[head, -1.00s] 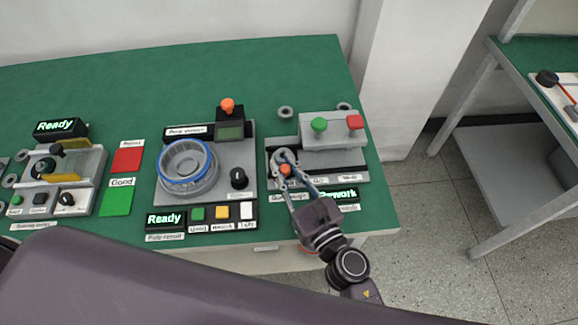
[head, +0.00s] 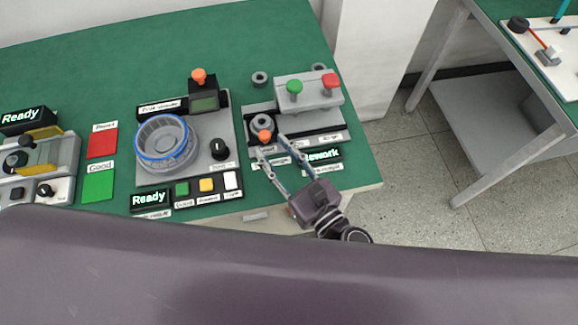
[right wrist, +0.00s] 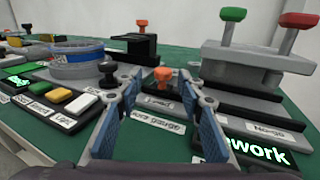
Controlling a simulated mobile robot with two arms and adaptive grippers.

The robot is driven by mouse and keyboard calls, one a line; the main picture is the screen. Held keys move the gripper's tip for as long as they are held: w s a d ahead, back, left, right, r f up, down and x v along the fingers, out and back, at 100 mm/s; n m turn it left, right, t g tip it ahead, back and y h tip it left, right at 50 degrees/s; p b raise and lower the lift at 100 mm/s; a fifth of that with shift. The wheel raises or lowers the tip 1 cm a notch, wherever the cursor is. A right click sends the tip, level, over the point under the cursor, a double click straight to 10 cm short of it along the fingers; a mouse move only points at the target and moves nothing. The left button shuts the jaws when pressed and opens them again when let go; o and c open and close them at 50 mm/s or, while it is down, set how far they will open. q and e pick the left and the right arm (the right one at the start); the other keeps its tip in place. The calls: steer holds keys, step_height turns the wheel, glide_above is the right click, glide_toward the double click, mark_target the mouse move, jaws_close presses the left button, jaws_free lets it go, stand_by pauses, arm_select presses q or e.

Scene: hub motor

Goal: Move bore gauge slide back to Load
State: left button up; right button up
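The bore gauge (head: 308,90) stands at the right end of the green bench, with a green and a red knob on its raised block. In the right wrist view the orange knob (right wrist: 162,74) stands behind a small label (right wrist: 158,103) that seems to read Load. My right gripper (head: 272,146) is open and empty, just in front of the slide; its fingers (right wrist: 153,85) frame the knob from the near side, apart from it. My left gripper is out of view.
A lit Rework display (head: 322,155) stands right of my right gripper. Left of it are a fixture with a blue-rimmed ring (head: 165,140) and several coloured buttons (head: 206,185). A loose grey ring (head: 259,78) lies behind the gauge. Another bench stands at the right.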

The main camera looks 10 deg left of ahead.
steer(key=v, duration=0.6)
steer(key=shift+s+d, duration=0.2)
steer(key=shift+s, duration=0.15)
